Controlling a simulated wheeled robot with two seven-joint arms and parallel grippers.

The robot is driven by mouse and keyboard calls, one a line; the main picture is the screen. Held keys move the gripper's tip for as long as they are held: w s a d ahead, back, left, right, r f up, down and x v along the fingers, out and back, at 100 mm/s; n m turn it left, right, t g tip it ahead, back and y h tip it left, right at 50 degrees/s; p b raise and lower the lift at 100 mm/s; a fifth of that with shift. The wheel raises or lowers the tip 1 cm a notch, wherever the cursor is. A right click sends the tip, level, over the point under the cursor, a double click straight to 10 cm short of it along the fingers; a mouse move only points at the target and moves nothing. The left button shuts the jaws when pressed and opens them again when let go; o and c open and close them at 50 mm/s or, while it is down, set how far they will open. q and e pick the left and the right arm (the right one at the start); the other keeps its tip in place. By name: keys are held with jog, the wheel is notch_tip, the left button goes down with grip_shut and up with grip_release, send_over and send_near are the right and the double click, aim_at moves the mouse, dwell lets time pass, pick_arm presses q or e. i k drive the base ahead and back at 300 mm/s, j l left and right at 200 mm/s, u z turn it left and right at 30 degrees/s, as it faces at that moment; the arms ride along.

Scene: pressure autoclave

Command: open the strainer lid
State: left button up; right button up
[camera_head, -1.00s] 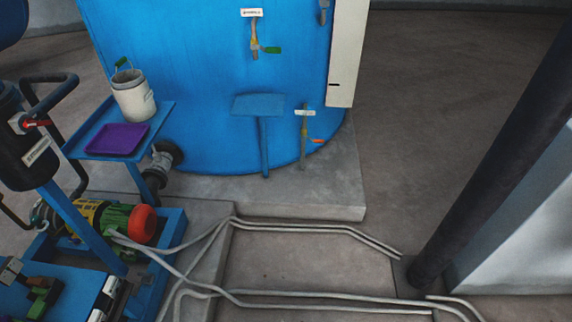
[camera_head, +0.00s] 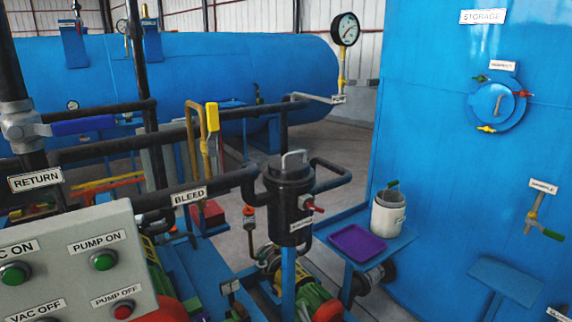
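The strainer (camera_head: 289,208) is an upright black cylinder near the middle of the view, with a label on its lower front. Its dark lid (camera_head: 288,174) sits on top and appears closed, with a light grey handle (camera_head: 294,160) standing up from it. A red-handled part (camera_head: 314,208) sticks out at the strainer's right side. Black pipes join it from the left and right. Neither of my grippers is in view.
A blue stand holds a purple tray (camera_head: 357,244) and a white bucket (camera_head: 388,214) right of the strainer. A control panel (camera_head: 75,265) with buttons fills the lower left. The yellow-handled bleed valve (camera_head: 212,117) stands left of the strainer. The blue storage tank (camera_head: 440,130) is at right.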

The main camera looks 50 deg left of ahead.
aim_at(287, 170)
jog(key=u, duration=1.5)
